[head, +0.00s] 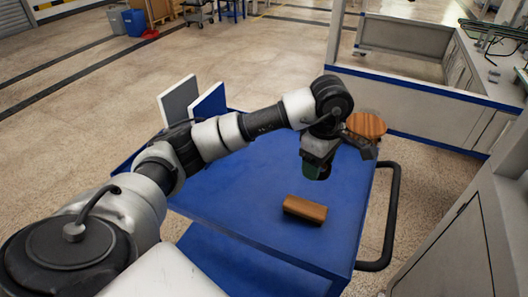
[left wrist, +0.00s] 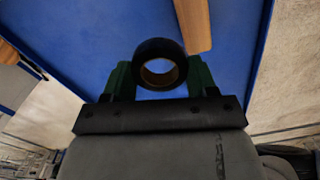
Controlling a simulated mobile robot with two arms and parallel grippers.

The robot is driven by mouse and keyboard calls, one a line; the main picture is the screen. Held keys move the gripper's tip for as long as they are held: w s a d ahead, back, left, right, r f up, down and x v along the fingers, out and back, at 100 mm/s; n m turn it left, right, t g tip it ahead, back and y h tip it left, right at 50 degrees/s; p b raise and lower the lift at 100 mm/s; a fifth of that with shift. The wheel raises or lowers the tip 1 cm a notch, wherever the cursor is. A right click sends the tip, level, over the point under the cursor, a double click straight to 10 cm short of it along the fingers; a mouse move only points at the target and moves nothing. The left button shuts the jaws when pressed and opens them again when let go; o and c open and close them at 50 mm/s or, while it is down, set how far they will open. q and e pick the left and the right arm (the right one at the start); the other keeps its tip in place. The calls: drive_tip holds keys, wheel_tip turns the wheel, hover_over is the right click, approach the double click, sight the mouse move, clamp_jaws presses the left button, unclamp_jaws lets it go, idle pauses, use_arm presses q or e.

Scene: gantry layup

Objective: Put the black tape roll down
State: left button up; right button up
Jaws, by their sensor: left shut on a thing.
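The black tape roll (left wrist: 160,48) is between the green fingers of my left gripper (left wrist: 160,76) in the left wrist view. The gripper is shut on it, with the roll's round hole facing the camera. In the head view my left gripper (head: 317,168) points down over the blue cart top (head: 240,205); the roll is mostly hidden there and hard to make out. I cannot tell the exact gap between roll and cart top. My right gripper is in neither view.
A brown wooden block (head: 305,208) lies on the cart just in front of the gripper. A round wooden piece (head: 366,125) is at the far right corner. Upright panels (head: 180,102) stand at the back left. A black handle (head: 391,215) runs along the right side. The front left cart top is clear.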

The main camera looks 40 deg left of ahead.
use_arm(q)
drive_tip(key=p, duration=0.1)
hover_over(280, 175)
wheel_tip(280, 175, down, 7)
drive_tip(key=shift+r, duration=0.1)
wheel_tip(280, 175, down, 4)
drive_tip(key=shift+r+p, duration=0.2)
drive_tip(key=shift+p, duration=0.1)
drive_tip(key=shift+f, duration=0.25)
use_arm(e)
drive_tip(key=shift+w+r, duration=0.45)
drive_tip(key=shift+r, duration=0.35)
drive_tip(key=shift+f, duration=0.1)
use_arm(q)
drive_tip(key=o, duration=0.9)
drive_tip(key=shift+f, duration=0.1)
